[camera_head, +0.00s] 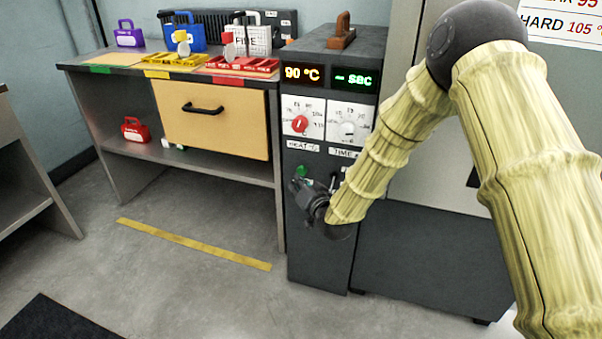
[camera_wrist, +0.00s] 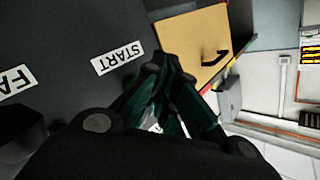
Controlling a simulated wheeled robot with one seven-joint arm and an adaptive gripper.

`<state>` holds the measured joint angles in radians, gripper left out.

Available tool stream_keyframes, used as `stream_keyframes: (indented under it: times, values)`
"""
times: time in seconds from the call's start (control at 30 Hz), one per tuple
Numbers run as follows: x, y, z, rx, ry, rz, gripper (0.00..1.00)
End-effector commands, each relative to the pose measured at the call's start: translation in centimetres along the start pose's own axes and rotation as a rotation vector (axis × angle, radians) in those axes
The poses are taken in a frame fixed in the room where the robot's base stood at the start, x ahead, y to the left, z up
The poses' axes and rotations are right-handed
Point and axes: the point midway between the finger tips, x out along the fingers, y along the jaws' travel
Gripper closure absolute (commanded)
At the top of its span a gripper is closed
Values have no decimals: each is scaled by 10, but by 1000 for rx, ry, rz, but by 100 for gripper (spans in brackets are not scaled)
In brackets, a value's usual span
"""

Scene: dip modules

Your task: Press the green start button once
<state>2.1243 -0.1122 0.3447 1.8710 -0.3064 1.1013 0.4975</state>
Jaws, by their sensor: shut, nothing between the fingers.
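The green start button (camera_head: 302,171) shows on the front of the dark grey control cabinet (camera_head: 318,240), below the dials. My gripper (camera_head: 296,186) is shut and empty, low in front of the cabinet and close beside the button in the picture. I cannot tell whether the fingers touch it. In the wrist view my closed fingertips (camera_wrist: 158,66) are near the START label (camera_wrist: 118,57). The button itself does not show clearly there; the fingers may hide it.
The cabinet has a 90 °C display (camera_head: 302,74), a "-- sec" display (camera_head: 353,80), a red heat dial (camera_head: 300,123) and a white time dial (camera_head: 347,130). A workbench (camera_head: 190,167) with a wooden drawer (camera_head: 212,112) stands left.

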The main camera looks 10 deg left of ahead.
Motion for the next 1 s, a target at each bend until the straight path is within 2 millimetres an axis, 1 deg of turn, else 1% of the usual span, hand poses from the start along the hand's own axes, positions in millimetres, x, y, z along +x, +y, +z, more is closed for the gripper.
stream_keyframes:
  times: [0.37, 0.7, 1.0]
  values:
    - [0, 0, 0, 0, 0, 0, 100]
    - [5, 4, -5, 0, 1, 0, 100]
    - [6, 4, -5, 0, 0, 0, 100]
